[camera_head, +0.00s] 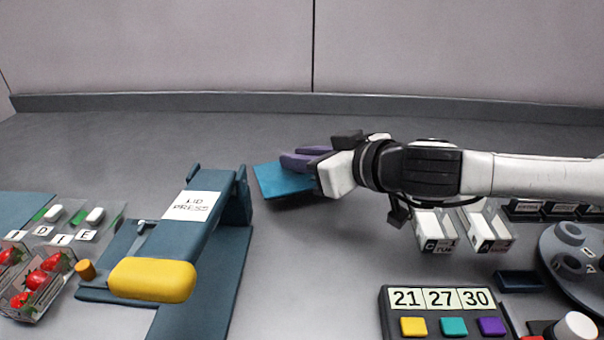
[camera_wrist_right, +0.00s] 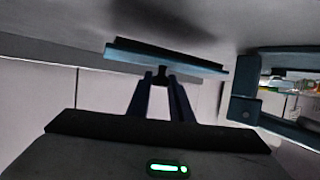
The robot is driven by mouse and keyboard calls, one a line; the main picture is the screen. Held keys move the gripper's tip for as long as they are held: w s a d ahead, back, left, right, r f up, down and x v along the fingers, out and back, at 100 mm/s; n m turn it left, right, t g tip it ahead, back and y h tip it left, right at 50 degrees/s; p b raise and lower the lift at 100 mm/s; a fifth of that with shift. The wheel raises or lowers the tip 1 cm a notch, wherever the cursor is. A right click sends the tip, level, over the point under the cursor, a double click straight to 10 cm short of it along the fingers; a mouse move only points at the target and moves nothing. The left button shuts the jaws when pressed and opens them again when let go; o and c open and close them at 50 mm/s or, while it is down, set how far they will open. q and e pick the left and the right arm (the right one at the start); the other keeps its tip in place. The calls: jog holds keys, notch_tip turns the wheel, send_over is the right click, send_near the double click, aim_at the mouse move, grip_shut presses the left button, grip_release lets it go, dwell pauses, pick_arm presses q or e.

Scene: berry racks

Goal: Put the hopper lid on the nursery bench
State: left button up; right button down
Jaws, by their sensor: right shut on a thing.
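The hopper lid looks to be the flat blue plate (camera_head: 282,181) near the middle of the head view. My right gripper (camera_head: 305,160), with purple fingers, reaches in from the right and is shut on it. In the right wrist view the plate (camera_wrist_right: 165,57) shows beyond the fingers (camera_wrist_right: 161,88), which close on a small dark knob on it. A shadow lies under the plate on the grey bench (camera_head: 330,270); I cannot tell whether it touches the bench. My left gripper is not in view.
A blue stand (camera_head: 187,240) with a white label and a yellow handle (camera_head: 152,279) is just left of the plate. Strawberry trays (camera_head: 40,290) are at far left. White bins (camera_head: 487,232), a button panel (camera_head: 440,300) and a grey round holder (camera_head: 575,255) are at right. The back of the bench is clear.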

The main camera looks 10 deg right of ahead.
notch_tip(320, 180, down, 3)
jog(key=shift+r, duration=0.1)
jog(key=c, duration=1.6)
grip_release()
